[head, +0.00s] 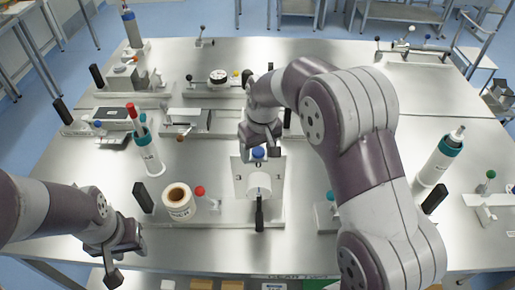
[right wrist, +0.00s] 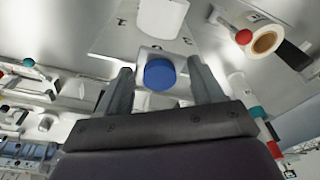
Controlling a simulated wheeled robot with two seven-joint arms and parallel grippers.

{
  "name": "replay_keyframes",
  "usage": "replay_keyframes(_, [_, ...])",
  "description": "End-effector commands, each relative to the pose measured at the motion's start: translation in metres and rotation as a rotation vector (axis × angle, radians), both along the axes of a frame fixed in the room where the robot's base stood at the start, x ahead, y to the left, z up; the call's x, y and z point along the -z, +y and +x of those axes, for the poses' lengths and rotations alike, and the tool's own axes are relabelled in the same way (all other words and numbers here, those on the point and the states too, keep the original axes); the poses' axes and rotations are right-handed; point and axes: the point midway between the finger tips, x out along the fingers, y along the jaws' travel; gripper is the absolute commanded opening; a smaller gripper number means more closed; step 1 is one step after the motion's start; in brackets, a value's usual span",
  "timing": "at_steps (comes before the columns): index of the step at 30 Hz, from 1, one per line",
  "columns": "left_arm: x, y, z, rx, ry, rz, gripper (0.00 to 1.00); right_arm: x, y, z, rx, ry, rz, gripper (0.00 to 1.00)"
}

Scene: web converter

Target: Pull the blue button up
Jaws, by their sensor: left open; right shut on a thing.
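The blue button (head: 258,153) sits at the top of the white web converter unit (head: 241,179) in the middle of the table. In the right wrist view the blue button (right wrist: 160,74) lies between the two fingers of my right gripper (right wrist: 163,82). In the head view my right gripper (head: 259,142) is right above and around the button, shut on it. The exact finger contact is hard to see. My left gripper (head: 127,262) is open and empty at the table's front left edge, well away from the button.
A white roll (head: 258,186) is on the unit's front, with a black handle (head: 259,214) below it. A tape roll (head: 179,202) and red knob (head: 200,191) stand to the left. Teal-capped bottles (head: 147,150) (head: 441,157) stand on both sides.

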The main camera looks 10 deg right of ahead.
Motion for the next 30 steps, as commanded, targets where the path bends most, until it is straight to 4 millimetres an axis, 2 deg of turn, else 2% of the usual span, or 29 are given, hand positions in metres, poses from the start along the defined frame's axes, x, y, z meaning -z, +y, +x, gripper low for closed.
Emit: replay_keyframes(30, [-0.013,0.000,0.000,0.000,0.000,0.000,0.43,-0.018,0.000,0.002,0.001,-0.009,0.001,0.38])
